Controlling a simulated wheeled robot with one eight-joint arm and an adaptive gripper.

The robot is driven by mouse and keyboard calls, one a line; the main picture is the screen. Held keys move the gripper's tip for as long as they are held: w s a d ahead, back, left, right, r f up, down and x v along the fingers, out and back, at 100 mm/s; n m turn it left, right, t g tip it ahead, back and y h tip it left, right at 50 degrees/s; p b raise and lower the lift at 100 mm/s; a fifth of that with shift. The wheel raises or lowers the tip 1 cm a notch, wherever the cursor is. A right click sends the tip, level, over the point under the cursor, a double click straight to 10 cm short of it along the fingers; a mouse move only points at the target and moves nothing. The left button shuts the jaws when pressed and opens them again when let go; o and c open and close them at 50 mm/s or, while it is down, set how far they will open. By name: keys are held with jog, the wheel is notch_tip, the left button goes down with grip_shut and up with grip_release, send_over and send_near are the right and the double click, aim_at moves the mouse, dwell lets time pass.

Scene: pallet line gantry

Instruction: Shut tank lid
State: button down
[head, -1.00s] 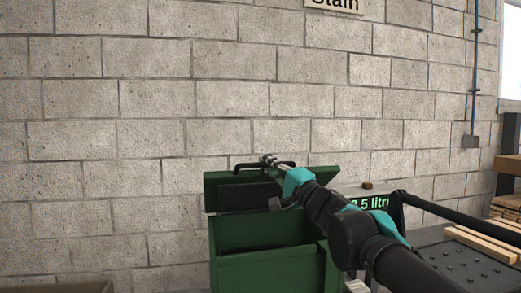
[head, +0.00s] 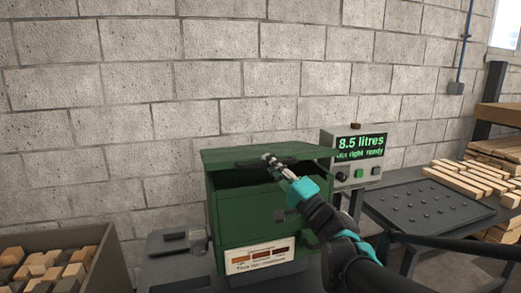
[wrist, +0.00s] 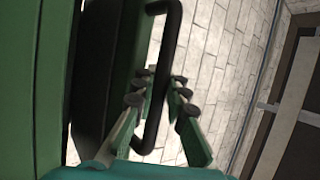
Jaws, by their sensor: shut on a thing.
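The green tank (head: 255,220) stands on a bench by the block wall, with a label on its lower front. Its green lid (head: 235,156) is tilted low over the opening, with a dark gap still showing under its front edge. A black bar handle (head: 246,164) is on the lid. My gripper (head: 268,158) is at the handle. In the wrist view, my gripper (wrist: 160,90) has its fingers on either side of the handle (wrist: 167,50), closed around it. The lid's far edge is partly hidden in the wrist view.
A control box (head: 357,158) with a green display reading 8.5 litres stands right of the tank. A crate of wood blocks (head: 108,250) is at the left. A dark studded plate (head: 425,208) and wooden strips (head: 470,182) lie at the right.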

jog(key=shift+s+f, duration=0.25)
jog(key=shift+f, duration=0.55)
jog(key=shift+s+f, duration=0.25)
jog(key=shift+f, duration=0.55)
jog(key=c, duration=1.5)
grip_release()
jog(key=shift+s, duration=0.1)
jog(key=shift+c, duration=0.2)
jog(key=shift+d+r, duration=0.1)
jog(key=shift+r, duration=0.05)
jog(key=shift+r, duration=4.9)
